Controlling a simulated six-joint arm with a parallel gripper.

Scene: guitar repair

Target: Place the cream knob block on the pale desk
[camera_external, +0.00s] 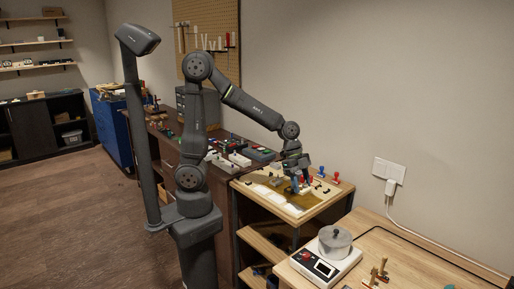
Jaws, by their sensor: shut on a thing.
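My gripper (297,187) is low over the small wood-topped bench in the middle, pointing down. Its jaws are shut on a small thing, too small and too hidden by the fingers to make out. I cannot pick out the cream knob block for sure. A pale wooden desk (420,262) fills the lower right, nearer the camera than the bench and apart from my gripper.
On the pale desk stand a white scale (325,268) with a grey pot (335,243) and small wooden pegs (378,272). The desk's middle right is clear. A dark bench with several parts stands behind.

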